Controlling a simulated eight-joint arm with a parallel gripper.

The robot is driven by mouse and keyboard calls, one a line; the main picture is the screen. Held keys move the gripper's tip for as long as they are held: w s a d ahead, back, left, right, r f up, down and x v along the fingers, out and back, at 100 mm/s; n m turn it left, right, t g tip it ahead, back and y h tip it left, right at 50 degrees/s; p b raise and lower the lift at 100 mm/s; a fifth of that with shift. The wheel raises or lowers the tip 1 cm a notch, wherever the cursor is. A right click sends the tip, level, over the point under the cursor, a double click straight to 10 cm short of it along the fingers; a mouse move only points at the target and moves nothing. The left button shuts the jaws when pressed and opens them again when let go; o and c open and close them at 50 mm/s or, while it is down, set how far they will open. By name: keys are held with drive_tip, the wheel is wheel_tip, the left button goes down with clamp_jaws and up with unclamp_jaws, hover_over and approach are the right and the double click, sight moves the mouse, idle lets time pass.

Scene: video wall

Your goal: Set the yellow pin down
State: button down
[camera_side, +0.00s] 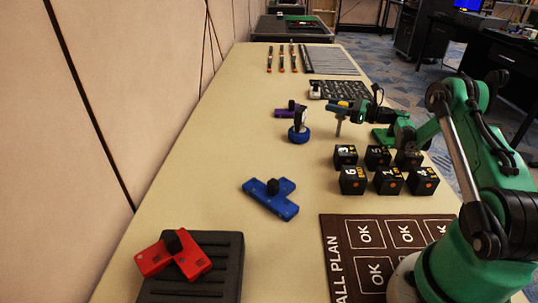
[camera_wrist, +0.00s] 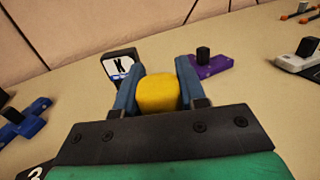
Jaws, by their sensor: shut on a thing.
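My gripper (camera_wrist: 157,88) is shut on the yellow pin (camera_wrist: 157,94), with a blue finger on each side of its rounded yellow top in the wrist view. In the side view, my gripper (camera_side: 340,105) is over the far right part of the table, and a little yellow shows between its fingers. A pale grey shaft (camera_side: 338,127) points down below the fingers; it looks like the pin's lower part. I cannot tell whether its lower end touches the table. The wrist view hides the pin's lower part.
Left of my gripper stand a round blue base (camera_side: 299,134) with an upright plate and a purple piece (camera_side: 286,113). Several numbered black cubes (camera_side: 352,181) sit nearer. A blue T-shaped piece (camera_side: 270,197) lies mid-table; a red piece (camera_side: 160,258) rests on a dark case (camera_side: 215,280).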

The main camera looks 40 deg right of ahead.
drive_tip(key=c, duration=0.5)
unclamp_jaws()
drive_tip(key=shift+r, duration=0.15)
drive_tip(key=v, duration=0.7)
drive_tip(key=shift+s+d, duration=0.1)
drive_tip(key=shift+s, duration=0.1)
